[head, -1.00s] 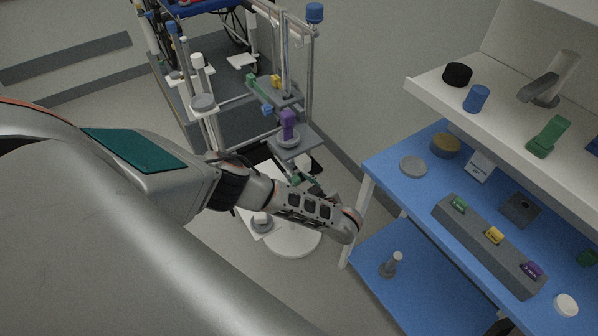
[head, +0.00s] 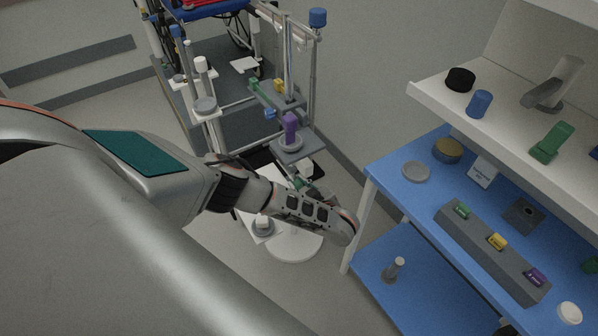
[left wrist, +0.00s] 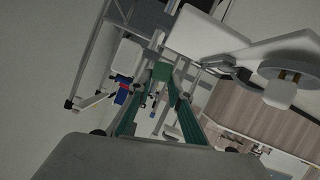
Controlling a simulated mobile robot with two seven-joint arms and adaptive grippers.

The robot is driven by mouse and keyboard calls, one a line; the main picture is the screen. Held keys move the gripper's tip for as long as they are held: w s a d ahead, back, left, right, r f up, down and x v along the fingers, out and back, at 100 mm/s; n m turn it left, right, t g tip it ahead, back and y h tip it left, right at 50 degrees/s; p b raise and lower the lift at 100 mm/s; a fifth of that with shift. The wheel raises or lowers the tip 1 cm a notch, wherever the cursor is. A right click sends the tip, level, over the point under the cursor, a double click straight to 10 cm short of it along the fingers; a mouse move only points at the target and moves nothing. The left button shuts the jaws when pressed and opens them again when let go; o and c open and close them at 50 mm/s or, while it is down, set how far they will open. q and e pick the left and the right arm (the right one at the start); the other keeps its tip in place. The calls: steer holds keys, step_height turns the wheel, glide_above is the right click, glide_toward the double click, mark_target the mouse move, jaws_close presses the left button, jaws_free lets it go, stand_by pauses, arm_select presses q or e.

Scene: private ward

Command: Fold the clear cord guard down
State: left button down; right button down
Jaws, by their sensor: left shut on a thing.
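My left gripper (head: 303,182) is at the end of the arm from the left, low beside the stand with small platforms. In the left wrist view its two green fingers converge on a small green block (left wrist: 162,71), and the gripper is shut on it. I cannot tell what this block belongs to. I cannot make out the clear cord guard for certain in either view. A small white piece (head: 305,167) is close by the fingertips in the head view. The wrist hides part of what lies behind it. My right gripper is not in view.
The stand's upper platform carries a purple piece (head: 291,127). A round white base (head: 296,246) is on the floor below my wrist. A blue table (head: 385,180) with a grey block of coloured tabs (head: 480,232) stands at the right, under a white shelf (head: 430,98).

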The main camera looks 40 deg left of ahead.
arm_select(q)
steer(key=shift+s+a+n+t+p, duration=0.1)
steer(key=shift+s+n+t+p, duration=0.3)
steer(key=shift+n+p, duration=0.25)
steer(key=f+n+t, duration=0.1)
steer(key=n, duration=0.2)
steer(key=s+f+n+t, duration=0.1)
steer(key=n+t, duration=0.1)
steer(key=s+f+n+t, duration=0.1)
steer(key=f+n+t, duration=0.1)
steer(key=n, duration=0.1)
steer(key=shift+s+a+n, duration=0.25)
steer(key=shift+a+n, duration=0.1)
steer(key=shift+a, duration=0.05)
steer(key=shift+r, duration=0.1)
steer(key=c, duration=1.8)
jaws_free()
steer(key=shift+c, duration=0.2)
steer(key=shift+w, duration=0.1)
